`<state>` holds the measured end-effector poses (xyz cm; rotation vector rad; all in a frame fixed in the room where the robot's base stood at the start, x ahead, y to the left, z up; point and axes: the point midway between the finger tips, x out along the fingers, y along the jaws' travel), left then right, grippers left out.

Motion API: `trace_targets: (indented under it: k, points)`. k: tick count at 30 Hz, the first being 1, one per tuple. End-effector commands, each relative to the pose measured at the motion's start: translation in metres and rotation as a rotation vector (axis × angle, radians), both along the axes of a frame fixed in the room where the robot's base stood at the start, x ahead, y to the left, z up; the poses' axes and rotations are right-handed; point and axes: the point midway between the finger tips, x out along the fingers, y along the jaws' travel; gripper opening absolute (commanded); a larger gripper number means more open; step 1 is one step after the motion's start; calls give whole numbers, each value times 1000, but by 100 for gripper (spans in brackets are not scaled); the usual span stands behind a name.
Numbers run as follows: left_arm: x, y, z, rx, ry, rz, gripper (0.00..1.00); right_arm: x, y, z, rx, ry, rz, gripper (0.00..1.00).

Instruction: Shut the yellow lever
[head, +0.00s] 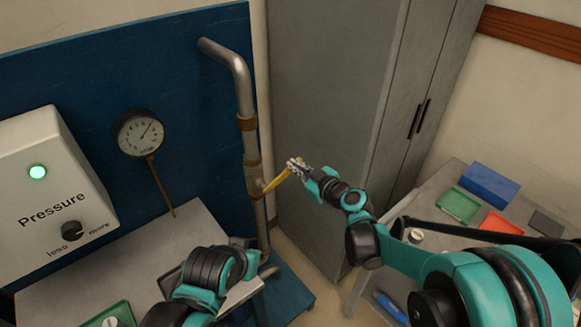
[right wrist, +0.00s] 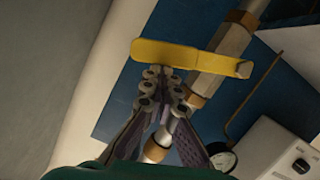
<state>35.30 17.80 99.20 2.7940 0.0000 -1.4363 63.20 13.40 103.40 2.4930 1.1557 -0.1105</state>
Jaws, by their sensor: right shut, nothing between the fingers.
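The yellow lever (head: 275,182) is on the vertical metal pipe (head: 246,100) in front of the blue panel. It sticks out from the pipe, up and to the right in the head view. In the right wrist view the lever (right wrist: 185,56) lies crosswise to the pipe. My right gripper (head: 294,165) is shut and empty, its fingertips at the lever's outer end. In the right wrist view its fingertips (right wrist: 160,82) are just below the lever; I cannot tell whether they touch. My left arm shows at the bottom; its fingers are not clear.
A pressure gauge (head: 139,133) and a white Pressure box (head: 52,178) with a green light and black knob are at left. A grey cabinet (head: 325,95) stands behind my right gripper. A side table at right holds a blue box (head: 487,184) and coloured trays.

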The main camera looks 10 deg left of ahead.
Motion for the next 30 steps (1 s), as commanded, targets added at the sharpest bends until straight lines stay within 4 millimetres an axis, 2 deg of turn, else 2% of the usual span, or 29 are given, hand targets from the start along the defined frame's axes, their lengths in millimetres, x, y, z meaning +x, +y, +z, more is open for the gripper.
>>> trace_targets:
  k: [9,18,30]
  points:
    - [0,0,-14,0,0,0,0,10,-8,-23,133,172,0,0]
    - [0,0,-20,0,0,0,0,13,-10,-32,129,166,0,0]
    - [0,0,-20,0,0,0,0,13,-11,-33,128,164,0,0]
